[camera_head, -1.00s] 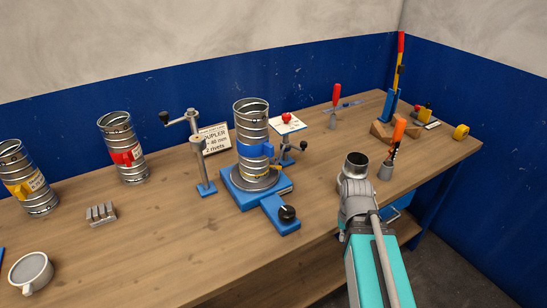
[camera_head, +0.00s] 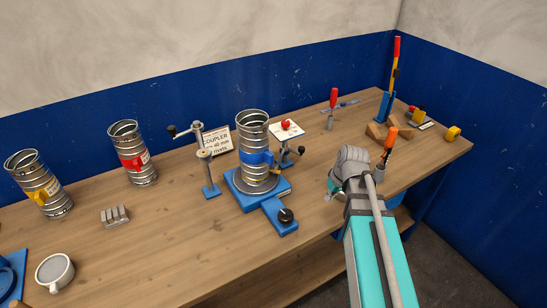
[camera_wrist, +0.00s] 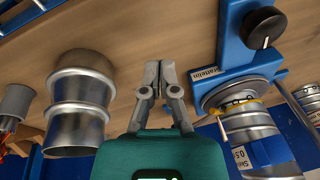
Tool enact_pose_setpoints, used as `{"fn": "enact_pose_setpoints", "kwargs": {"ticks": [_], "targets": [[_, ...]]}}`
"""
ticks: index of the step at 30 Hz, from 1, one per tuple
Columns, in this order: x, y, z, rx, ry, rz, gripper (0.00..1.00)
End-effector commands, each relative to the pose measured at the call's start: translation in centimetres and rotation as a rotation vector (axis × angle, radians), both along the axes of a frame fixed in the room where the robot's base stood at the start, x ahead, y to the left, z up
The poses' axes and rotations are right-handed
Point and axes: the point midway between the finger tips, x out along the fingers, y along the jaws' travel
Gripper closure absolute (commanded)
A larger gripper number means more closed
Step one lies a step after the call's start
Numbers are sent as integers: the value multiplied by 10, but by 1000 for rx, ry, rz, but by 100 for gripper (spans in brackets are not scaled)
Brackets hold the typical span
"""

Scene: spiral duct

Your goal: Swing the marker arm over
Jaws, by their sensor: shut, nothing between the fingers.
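A spiral duct (camera_head: 252,134) with a blue band stands upright on a blue stand (camera_head: 243,191); it also shows in the wrist view (camera_wrist: 248,126). Left of it, a post on a blue foot (camera_head: 210,191) carries a side arm (camera_head: 184,130) with a black knob. Another post with a black-knobbed arm (camera_head: 293,152) stands just right of the duct. I cannot tell which is the marker arm. My gripper (camera_wrist: 158,78) is shut and empty over the bench, right of the stand in the head view, where my arm mostly hides its fingers.
A ribbed silver collar (camera_wrist: 78,100) is close beside my gripper in the wrist view. The stand's black knob (camera_head: 286,215) juts forward. An orange-handled tool (camera_head: 390,138) is behind my arm. Two banded ducts (camera_head: 132,153) (camera_head: 39,184) stand left; the front middle bench is bare.

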Motion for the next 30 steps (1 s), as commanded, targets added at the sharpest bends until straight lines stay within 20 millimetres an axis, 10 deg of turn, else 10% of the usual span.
{"fn": "enact_pose_setpoints", "kwargs": {"ticks": [18,30], "targets": [[126,99,40,353,-406,756,100],[150,120,55,414,-557,916,100]]}}
